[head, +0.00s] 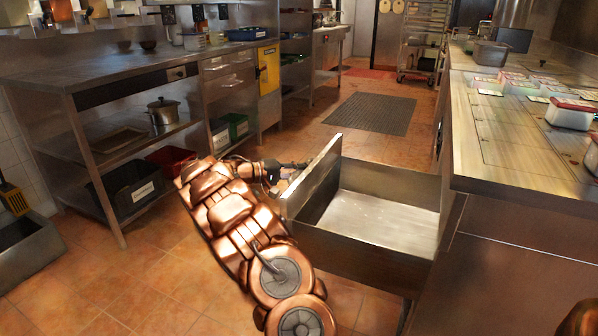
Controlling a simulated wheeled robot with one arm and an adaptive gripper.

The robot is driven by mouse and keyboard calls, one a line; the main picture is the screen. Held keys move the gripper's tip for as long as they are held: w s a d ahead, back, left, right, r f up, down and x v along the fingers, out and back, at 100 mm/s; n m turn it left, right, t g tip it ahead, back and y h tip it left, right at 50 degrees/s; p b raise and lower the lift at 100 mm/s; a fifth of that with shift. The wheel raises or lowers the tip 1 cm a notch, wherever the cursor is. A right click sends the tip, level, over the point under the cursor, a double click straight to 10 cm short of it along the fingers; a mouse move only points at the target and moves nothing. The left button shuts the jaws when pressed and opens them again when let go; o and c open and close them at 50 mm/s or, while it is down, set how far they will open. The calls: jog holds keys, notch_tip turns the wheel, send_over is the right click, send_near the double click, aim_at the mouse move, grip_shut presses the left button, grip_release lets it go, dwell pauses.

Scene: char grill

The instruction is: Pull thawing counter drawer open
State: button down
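The thawing counter drawer (375,222) is a deep, empty steel box. It stands pulled out to the left from the counter (500,140) on the right, with its inside floor in plain view. Its upright front panel (318,170) faces left. My copper-coloured arm reaches up from the lower middle. My gripper (300,165) is at the far end of the arm, close to the outer side of the front panel near its top. The fingers are small and dark, partly hidden by the panel, and I cannot tell whether they touch it or are closed.
A steel table (120,72) with lower shelves runs along the left, holding a pot (163,110), a black bin (132,190) and a red bin (171,160). A dark floor mat (372,113) lies in the aisle. Tiled floor is free left of my arm.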

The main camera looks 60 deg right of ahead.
jog(key=shift+w, duration=0.55)
jog(key=c, duration=1.1)
grip_release()
jog(key=shift+w, duration=0.1)
jog(key=shift+a, duration=0.1)
jog(key=v, duration=1.2)
